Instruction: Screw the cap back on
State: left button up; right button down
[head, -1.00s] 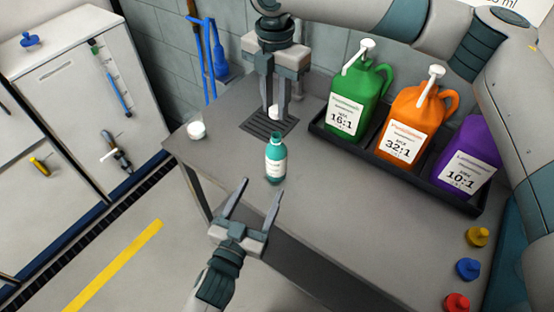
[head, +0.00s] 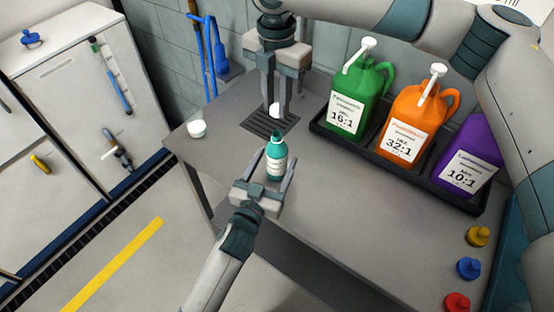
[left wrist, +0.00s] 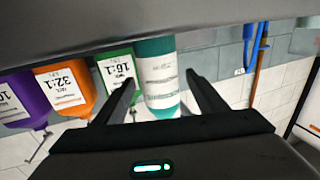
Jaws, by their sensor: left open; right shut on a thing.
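A teal bottle (head: 276,163) with a white label stands upright and without a cap on the grey table (head: 345,210). It also shows in the left wrist view (left wrist: 158,75), upside down in the picture. My left gripper (head: 278,168) is open, low at the bottle, with one finger on each side; I cannot tell whether either finger touches it. My right gripper (head: 273,105) points down behind the bottle, above the dark grate, and is shut on a small white cap (head: 274,110). The fingers hide part of the cap.
A white round tub (head: 197,129) stands at the table's left corner. Green (head: 356,95), orange (head: 413,122) and purple (head: 474,158) jugs stand in a black tray at the right. Yellow, blue and red stoppers (head: 468,268) lie at the front right.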

pick_arm(q)
jog(key=shift+x, duration=0.95)
jog(key=shift+c, duration=0.6)
jog(key=c, duration=1.5)
pick_arm(e)
jog(key=shift+f, duration=2.5)
jog(key=shift+f, duration=0.1)
jog(key=shift+f, duration=0.8)
pick_arm(q)
grip_shut()
pick_arm(e)
jog(key=shift+f, duration=0.55)
